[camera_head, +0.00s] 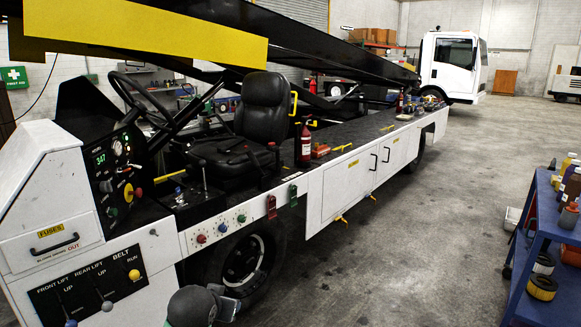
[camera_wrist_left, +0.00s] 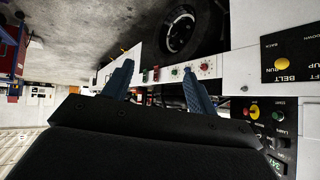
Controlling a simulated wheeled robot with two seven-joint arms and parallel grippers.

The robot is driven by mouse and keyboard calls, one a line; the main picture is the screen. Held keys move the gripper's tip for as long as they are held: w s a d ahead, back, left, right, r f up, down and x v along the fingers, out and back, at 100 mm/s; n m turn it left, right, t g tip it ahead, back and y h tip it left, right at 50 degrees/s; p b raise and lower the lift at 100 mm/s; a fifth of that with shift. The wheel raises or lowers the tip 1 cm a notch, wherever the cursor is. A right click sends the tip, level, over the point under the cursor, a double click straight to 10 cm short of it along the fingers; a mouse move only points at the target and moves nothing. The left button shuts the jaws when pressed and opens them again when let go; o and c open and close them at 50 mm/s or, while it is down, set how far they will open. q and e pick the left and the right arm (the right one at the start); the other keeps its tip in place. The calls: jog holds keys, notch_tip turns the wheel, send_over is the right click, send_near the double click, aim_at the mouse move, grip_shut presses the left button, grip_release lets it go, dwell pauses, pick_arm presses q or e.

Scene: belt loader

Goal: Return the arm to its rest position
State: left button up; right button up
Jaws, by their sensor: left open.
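My left gripper (camera_wrist_left: 158,82) shows in the left wrist view. Its two blue fingers are spread apart, with nothing held between them. Beyond the gap is the side of the belt loader (camera_wrist_left: 240,58), with its knob row, wheel and control panel, seen turned over. In the head view a dark grey part of one of my arms pokes up at the bottom edge, in front of the loader's (camera_head: 313,205) lower side near the front wheel. The fingers cannot be made out there. My right gripper is not in view.
The lever panel (camera_head: 90,287) with a yellow BELT knob is close at the lower left. The front wheel (camera_head: 244,261) is behind my arm part. A blue cart (camera_head: 538,250) with bottles and rolls stands at the right. The floor (camera_head: 420,255) between is clear.

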pick_arm(q)
jog(key=s+d+f+g, duration=0.1)
jog(key=s+f+g, duration=0.1)
jog(key=s+f, duration=0.6)
jog(key=s+d+f+g+p, duration=0.1)
jog(key=s+f, duration=0.6)
jog(key=s, duration=0.8)
jog(key=s+d+f+g+h, duration=0.1)
jog(key=s+f+g, duration=0.3)
jog(key=s+f, duration=0.4)
jog(key=s, duration=0.4)
jog(key=shift+s+f, duration=0.25)
jog(key=shift+f, duration=0.05)
jog(key=shift+p, duration=0.3)
